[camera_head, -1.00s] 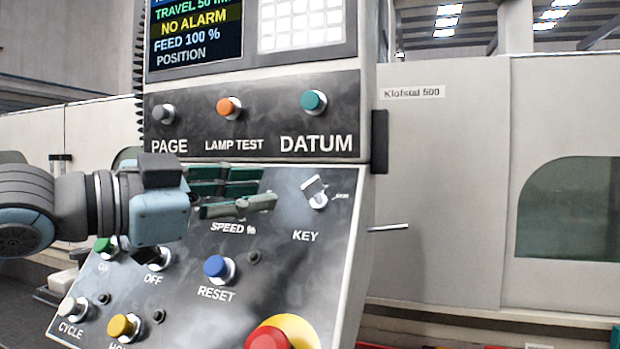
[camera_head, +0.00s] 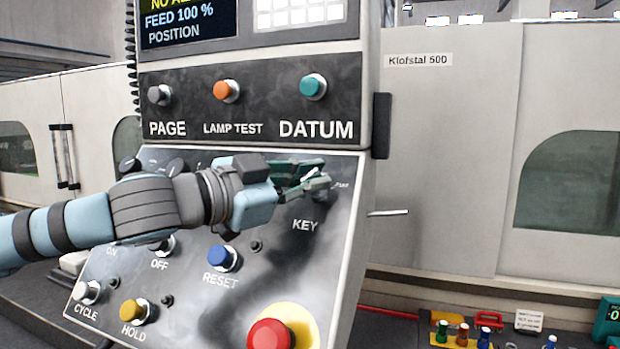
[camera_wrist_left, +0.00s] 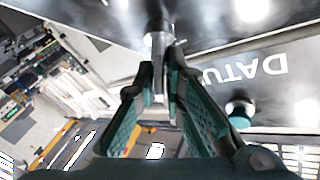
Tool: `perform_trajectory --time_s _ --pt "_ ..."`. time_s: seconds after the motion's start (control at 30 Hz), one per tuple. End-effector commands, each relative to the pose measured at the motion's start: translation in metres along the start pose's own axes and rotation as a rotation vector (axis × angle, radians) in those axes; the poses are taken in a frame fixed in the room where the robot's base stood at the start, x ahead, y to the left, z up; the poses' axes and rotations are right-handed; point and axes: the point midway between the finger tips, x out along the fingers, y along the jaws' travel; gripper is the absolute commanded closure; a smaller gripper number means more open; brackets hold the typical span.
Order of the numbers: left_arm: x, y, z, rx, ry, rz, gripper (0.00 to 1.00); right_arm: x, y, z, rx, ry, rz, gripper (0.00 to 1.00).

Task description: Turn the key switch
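The key switch (camera_head: 322,188) sits at the upper right of the sloped panel, above the label KEY. Its small pale key (camera_wrist_left: 158,84) stands out from a round silver barrel in the left wrist view. My left gripper (camera_head: 318,174) is at the switch, partly covering it in the head view. In the left wrist view its two green-padded fingers (camera_wrist_left: 161,75) lie on either side of the key, with a narrow gap between them. Whether either finger touches the key is unclear. My right gripper is not in view.
Above are the PAGE, LAMP TEST and DATUM (camera_head: 313,87) buttons. Below are a blue RESET button (camera_head: 222,257), a yellow HOLD button (camera_head: 133,311) and a red emergency stop (camera_head: 270,334). A thin rod (camera_head: 388,213) juts out right of the panel. My arm hides the speed control area.

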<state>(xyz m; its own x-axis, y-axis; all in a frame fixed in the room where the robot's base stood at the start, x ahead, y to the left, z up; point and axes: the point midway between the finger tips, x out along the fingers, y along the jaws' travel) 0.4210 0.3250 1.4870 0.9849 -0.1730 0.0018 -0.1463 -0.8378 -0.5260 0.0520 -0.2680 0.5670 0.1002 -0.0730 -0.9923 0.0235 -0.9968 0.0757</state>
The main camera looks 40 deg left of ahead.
Motion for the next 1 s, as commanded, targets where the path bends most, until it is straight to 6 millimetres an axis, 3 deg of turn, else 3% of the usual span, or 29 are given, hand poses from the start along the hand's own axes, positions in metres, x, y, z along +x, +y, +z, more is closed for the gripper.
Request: perform_trajectory --time_s 0.37,0.67,1.0 --pt "0.001 0.001 0.001 0.052 -0.008 0.065 1.00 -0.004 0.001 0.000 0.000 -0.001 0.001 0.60" --pt "0.001 -0.002 -0.003 0.202 -0.004 0.226 1.00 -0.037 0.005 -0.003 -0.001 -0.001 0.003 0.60" --pt "0.000 0.002 0.002 0.227 -0.004 0.247 1.00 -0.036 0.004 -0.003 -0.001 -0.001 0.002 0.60"
